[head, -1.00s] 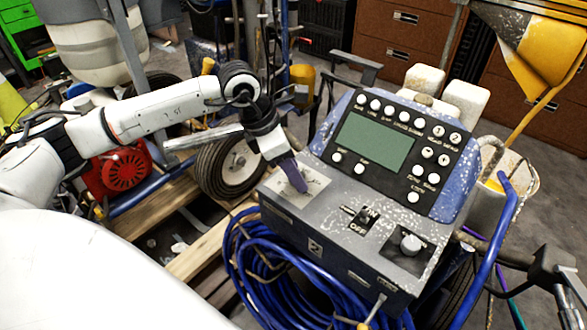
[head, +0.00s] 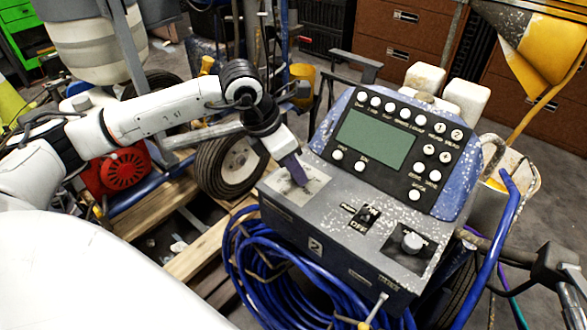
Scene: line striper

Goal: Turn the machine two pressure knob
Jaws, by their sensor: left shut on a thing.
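Machine two is a grey and blue control box (head: 285,212) with a "2" label on its front. My left gripper (head: 299,180) comes in from the upper left, and its purple fingers point down onto the pale plate (head: 317,188) at the box's left end. The fingers are shut on the pressure knob there, which they hide almost fully.
A switch (head: 365,216) sits mid-box. The screen and button panel (head: 376,140) rises behind. Coiled blue hose (head: 262,270) hangs in front, and a blue frame tube (head: 498,235) runs at right. A wheel (head: 232,165) stands below my left arm.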

